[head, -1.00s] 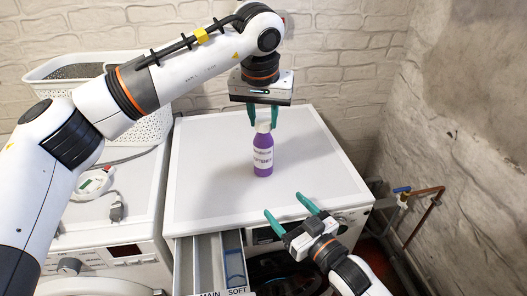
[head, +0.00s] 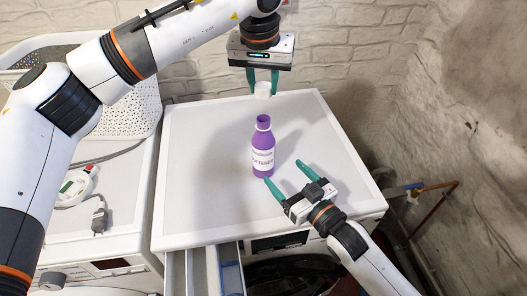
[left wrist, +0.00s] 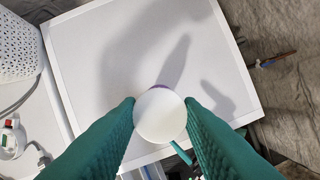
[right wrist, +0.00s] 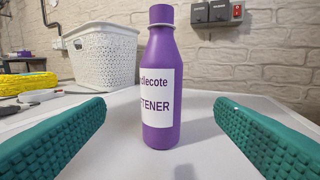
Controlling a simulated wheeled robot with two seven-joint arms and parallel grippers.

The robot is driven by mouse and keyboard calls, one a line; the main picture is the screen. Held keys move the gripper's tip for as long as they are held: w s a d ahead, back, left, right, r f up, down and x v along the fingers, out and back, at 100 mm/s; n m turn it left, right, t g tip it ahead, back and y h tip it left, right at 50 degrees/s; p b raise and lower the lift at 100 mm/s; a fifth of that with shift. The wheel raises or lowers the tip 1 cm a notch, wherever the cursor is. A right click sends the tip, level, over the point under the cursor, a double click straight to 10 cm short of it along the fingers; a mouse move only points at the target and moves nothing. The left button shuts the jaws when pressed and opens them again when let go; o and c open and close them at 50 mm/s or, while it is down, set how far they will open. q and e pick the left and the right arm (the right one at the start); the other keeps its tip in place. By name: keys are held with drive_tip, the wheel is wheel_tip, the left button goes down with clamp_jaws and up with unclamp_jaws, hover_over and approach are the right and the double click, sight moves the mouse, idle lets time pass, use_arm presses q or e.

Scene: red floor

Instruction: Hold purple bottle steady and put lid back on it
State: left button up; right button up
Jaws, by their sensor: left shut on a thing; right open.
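The purple bottle (head: 262,152) stands upright and uncapped on the white machine top, with a white label reading "SOFTENER" in part. My left gripper (head: 262,82) is shut on the white lid (head: 263,90) and holds it above the bottle, apart from its mouth. In the left wrist view the lid (left wrist: 159,116) sits between the green fingers and hides nearly all of the bottle. My right gripper (head: 284,174) is open, low at the front right of the bottle. In the right wrist view the bottle (right wrist: 158,85) stands ahead between the spread fingers, touching neither.
The white machine top (head: 200,190) is otherwise clear. An open drawer (head: 205,270) juts out at its front. A white perforated basket (head: 130,100) stands on the left machine, with a cable and plug (head: 98,215).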

sight(262, 149)
drive_tip(key=shift+w+a, duration=0.15)
drive_tip(key=shift+w, duration=0.15)
use_arm(q)
drive_tip(key=shift+w+f, duration=0.15)
drive_tip(key=shift+w, duration=0.1)
use_arm(e)
drive_tip(key=x, duration=1)
drive_tip(key=shift+w+a+f, duration=0.1)
drive_tip(key=shift+w+a, duration=0.1)
drive_tip(key=shift+w, duration=0.2)
drive_tip(key=shift+w+a, duration=0.3)
drive_tip(key=c, duration=1.5)
use_arm(q)
drive_tip(key=shift+s+f, duration=0.1)
drive_tip(key=shift+f, duration=2.35)
drive_tip(key=shift+f, duration=0.1)
drive_tip(key=shift+f, duration=0.8)
